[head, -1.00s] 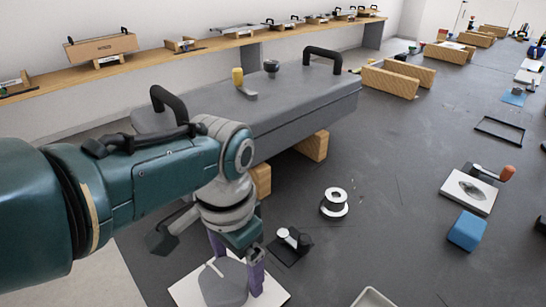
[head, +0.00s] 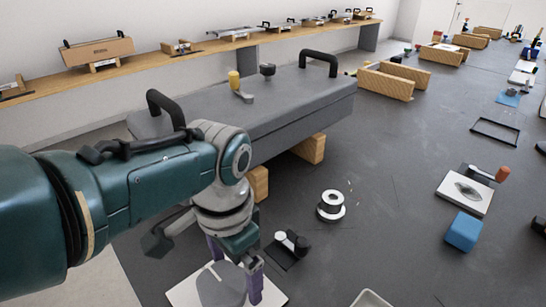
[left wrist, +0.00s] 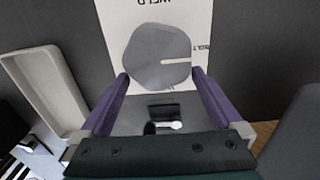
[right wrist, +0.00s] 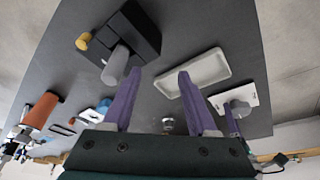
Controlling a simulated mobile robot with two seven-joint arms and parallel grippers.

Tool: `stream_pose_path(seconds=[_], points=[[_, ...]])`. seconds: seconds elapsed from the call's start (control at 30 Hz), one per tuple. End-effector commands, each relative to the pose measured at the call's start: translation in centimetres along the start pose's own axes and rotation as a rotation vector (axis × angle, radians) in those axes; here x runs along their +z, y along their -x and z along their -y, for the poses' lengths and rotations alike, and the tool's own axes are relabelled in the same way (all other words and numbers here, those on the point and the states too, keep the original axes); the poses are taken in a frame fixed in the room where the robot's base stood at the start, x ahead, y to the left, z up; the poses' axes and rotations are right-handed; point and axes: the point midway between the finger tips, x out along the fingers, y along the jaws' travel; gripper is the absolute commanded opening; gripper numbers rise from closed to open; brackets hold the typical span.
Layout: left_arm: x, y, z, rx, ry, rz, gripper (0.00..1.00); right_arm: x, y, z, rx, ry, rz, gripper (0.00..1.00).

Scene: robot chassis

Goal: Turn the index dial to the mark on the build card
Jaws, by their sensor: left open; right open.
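The index dial (head: 222,288) is a grey faceted knob with a white line, on a white plate (head: 184,293) at the bottom of the head view. In the left wrist view the dial (left wrist: 150,62) shows its white line pointing right, near a label that seems to read "BOLT". "WELD" is printed at the top of the plate. My left gripper (head: 234,272) is open above the dial. Its purple fingers (left wrist: 160,76) stand apart at the dial's near side, contact unclear. My right gripper (right wrist: 159,72) is open and empty, outside the head view. I cannot make out the build card.
A black-and-white spool (head: 331,206) and a small black clamp-like part (head: 287,247) lie near the dial. A grey chassis block (head: 300,102) rests on wooden blocks behind my left arm. A pale tray (right wrist: 195,74) sits nearby.

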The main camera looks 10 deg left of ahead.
Motion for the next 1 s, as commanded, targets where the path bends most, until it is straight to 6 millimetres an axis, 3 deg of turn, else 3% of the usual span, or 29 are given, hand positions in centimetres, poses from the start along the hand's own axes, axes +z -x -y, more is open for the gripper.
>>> stream_pose_path(seconds=[0.17, 0.4, 0.6, 1.0], points=[[0.0, 1.4, 0.0, -0.001, 0.0, -0.002, 1.0, -0.4, 1.2, -0.1, 0.0, 0.0, 0.0, 0.58], [0.0, 6.2, 0.0, -0.001, 0.0, -0.002, 1.0, -1.6, 4.9, -0.2, 0.0, 0.0, 0.0, 0.58], [0.0, 9.1, 0.0, 0.0, 0.0, -0.001, 1.0, -2.1, 6.6, -0.2, 0.0, 0.0, 0.0, 0.58], [0.0, 9.9, 0.0, 0.0, 0.0, 0.0, 1.0, -2.2, 6.8, -0.2, 0.0, 0.0, 0.0, 0.58]])
